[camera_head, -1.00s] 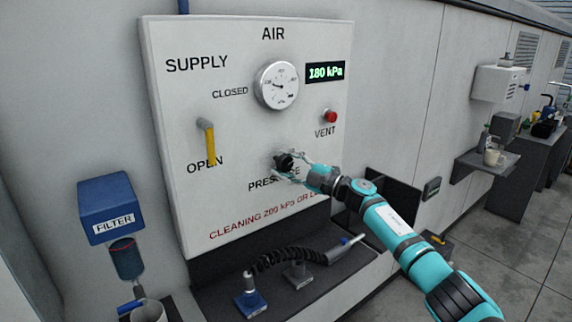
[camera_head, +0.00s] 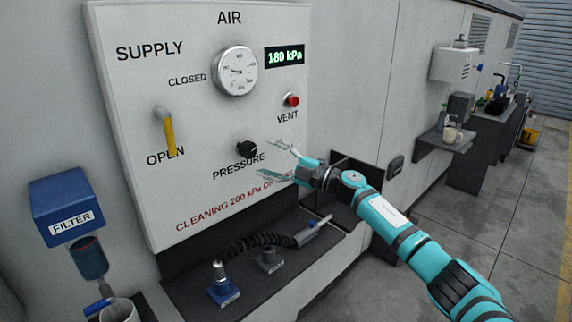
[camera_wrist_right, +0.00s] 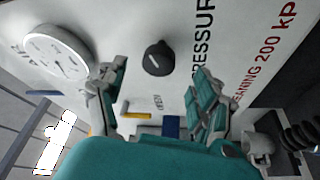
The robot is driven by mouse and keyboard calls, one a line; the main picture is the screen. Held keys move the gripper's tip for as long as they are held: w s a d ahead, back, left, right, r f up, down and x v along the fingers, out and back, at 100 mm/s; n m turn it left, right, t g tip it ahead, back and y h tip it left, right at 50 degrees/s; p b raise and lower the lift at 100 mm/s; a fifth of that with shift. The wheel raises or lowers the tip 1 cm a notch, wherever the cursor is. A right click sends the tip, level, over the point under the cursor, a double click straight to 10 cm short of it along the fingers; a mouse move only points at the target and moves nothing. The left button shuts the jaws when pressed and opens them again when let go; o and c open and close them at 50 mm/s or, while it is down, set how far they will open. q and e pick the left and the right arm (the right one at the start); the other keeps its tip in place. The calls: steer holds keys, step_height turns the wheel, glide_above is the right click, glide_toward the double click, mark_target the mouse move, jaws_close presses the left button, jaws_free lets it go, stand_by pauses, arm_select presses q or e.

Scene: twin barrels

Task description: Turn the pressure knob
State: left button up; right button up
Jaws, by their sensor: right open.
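The black pressure knob (camera_head: 246,149) is on the white air panel (camera_head: 135,195), above the word PRESSURE. It also shows in the right wrist view (camera_wrist_right: 157,58), ahead of and between the open fingers, with nothing touching it. My right gripper (camera_head: 272,160) is open and empty, to the right of the knob and apart from it. The green display (camera_head: 285,56) reads 180 kPa. The round gauge (camera_head: 234,71) is above the knob. My left gripper is not in view.
The yellow supply lever (camera_head: 168,132) points down at OPEN. A red vent button (camera_head: 292,100) is above the gripper. A shelf below holds a black coiled hose (camera_head: 265,243). A blue filter (camera_head: 67,205) is at left. Red lettering (camera_head: 215,214) mentions cleaning and 200 kPa.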

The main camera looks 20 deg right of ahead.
steer(key=shift+v, duration=2.7)
steer(key=shift+a, duration=0.15)
